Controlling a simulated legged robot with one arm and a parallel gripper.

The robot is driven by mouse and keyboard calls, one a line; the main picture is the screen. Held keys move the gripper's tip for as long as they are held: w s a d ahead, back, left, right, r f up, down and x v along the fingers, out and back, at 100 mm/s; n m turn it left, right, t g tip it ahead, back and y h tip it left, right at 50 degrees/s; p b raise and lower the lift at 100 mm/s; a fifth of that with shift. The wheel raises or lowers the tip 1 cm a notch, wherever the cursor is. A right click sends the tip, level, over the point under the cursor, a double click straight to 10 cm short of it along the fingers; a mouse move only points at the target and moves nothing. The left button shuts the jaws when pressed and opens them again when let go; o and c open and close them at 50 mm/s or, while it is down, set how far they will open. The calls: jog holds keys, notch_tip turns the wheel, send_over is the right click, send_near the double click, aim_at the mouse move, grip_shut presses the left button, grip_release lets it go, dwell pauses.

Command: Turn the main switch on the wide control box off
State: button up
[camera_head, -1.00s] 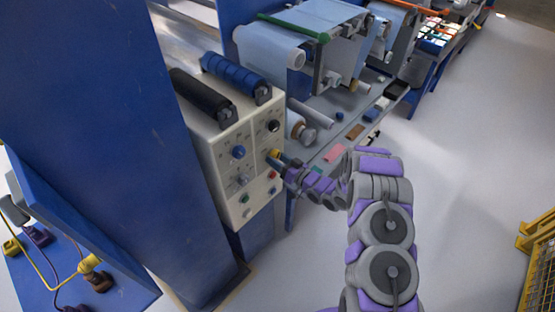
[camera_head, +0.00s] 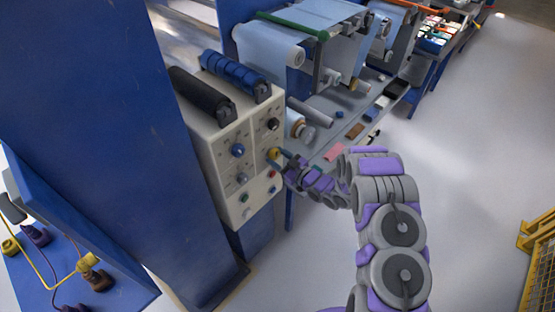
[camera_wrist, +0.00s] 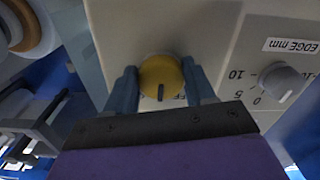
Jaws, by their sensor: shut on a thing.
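The wide control box (camera_head: 226,180) is cream-coloured and stands against the blue machine frame, with knobs and buttons on its front. A round yellow knob with a dark pointer line (camera_wrist: 161,78) is the likely main switch; it also shows in the head view (camera_head: 273,153). My gripper (camera_wrist: 164,82) is at this knob, with one blue finger on each side of it, shut on it. The knob's pointer line points down in the wrist view, toward my gripper. Its lower label is partly hidden, with only the end of the lettering showing.
A grey knob (camera_wrist: 283,81) with a number scale and an "EDGE mm" label sits right of the yellow knob in the wrist view. A blue knob (camera_head: 238,150) and a red button (camera_head: 272,174) are on the same panel. Open floor (camera_head: 470,190) lies to the right.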

jog(key=n+b, duration=0.3)
jog(key=n, duration=0.2)
jog(key=shift+w+d+f, duration=0.1)
jog(key=shift+n+b, duration=1.1)
jog(key=shift+r, duration=0.2)
jog(key=o, duration=1.1)
jog(key=shift+c, duration=0.2)
jog(key=p+v, duration=0.2)
jog(key=v, duration=1.5)
jog(key=shift+d+f, duration=0.15)
